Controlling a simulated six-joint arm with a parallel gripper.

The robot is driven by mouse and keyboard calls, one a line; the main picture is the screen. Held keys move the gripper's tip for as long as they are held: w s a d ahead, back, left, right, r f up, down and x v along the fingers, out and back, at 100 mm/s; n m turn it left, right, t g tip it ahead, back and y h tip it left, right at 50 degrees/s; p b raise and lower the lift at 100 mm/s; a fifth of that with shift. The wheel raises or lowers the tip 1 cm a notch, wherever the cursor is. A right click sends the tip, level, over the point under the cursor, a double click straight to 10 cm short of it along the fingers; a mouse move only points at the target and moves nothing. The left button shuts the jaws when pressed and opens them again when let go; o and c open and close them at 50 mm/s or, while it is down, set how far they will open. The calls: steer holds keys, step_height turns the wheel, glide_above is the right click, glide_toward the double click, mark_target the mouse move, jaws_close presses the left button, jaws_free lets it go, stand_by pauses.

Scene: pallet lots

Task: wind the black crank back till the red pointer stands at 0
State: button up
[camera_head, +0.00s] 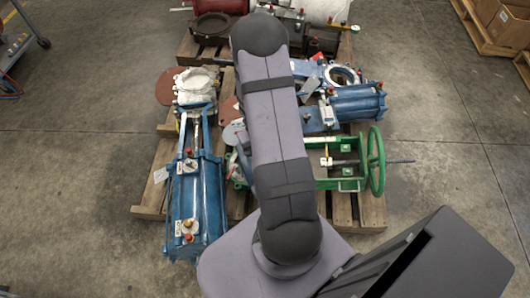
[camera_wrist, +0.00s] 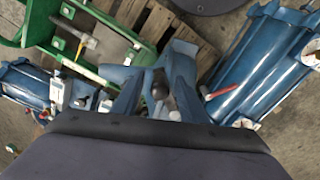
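A small dark round knob (camera_wrist: 160,90) shows between the fingers of my gripper (camera_wrist: 158,82) in the wrist view; it may be part of the black crank, but I cannot tell. The blue-grey fingers stand apart on either side of it, with no clear contact. The rest of the crank, its scale and the red pointer cannot be made out in either view. In the head view my arm covers the middle of the pallet and hides the area around my gripper.
A wooden pallet (camera_head: 150,197) holds a long blue actuator (camera_head: 196,205) at left, a green frame with a handwheel (camera_head: 375,160) at right and blue valves behind. The green frame (camera_wrist: 115,28) and blue cylinder (camera_wrist: 265,50) flank my gripper. Concrete floor (camera_head: 80,180) is clear at left.

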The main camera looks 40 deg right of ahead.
steer(key=shift+w+a+r+p, duration=0.1)
steer(key=shift+a+r+p, duration=0.1)
steer(key=shift+r+p, duration=1.45)
steer(key=shift+w+a+r+p, duration=0.1)
steer(key=shift+a+r+p, duration=0.1)
steer(key=shift+r+p, duration=1.4)
steer(key=shift+r+b, duration=0.25)
steer(key=shift+b, duration=0.1)
